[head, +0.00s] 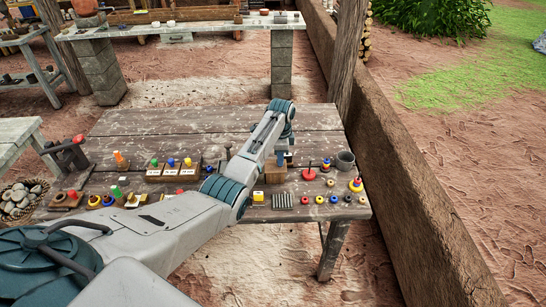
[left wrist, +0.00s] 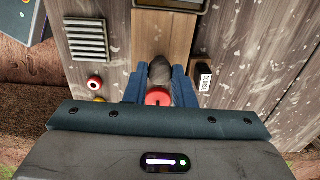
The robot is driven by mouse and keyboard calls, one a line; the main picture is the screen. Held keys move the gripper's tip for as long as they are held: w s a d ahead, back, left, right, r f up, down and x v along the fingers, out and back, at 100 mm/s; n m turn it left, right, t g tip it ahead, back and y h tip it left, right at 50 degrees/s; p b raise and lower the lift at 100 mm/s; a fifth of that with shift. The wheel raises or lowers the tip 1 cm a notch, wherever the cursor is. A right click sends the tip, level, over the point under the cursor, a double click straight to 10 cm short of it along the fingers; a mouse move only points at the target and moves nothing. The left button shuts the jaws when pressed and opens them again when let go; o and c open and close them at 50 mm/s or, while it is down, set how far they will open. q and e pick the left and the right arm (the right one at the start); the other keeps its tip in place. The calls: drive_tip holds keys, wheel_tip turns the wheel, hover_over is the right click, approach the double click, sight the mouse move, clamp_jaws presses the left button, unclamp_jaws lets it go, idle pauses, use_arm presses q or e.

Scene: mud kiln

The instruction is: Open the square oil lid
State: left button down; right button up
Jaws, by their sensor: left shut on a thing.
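In the left wrist view my left gripper (left wrist: 160,80) points down at the table, its two blue fingers closed around a rounded grey-brown knob (left wrist: 160,71). I cannot tell which part is the square oil lid.
The wooden table (head: 180,122) carries a grey slatted block (head: 283,201), a red piece (head: 309,175), a grey cup (head: 345,160) and several coloured rings and blocks. The table's far side is clear.

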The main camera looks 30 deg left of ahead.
use_arm(q)
drive_tip(key=c, duration=1.2)
unclamp_jaws()
use_arm(e)
drive_tip(key=shift+a, duration=0.15)
use_arm(q)
drive_tip(key=shift+r, duration=0.3)
wheel_tip(320, 180, up, 10)
drive_tip(key=b, duration=0.2)
use_arm(e)
wheel_tip(320, 180, down, 2)
drive_tip(key=shift+f, duration=0.2)
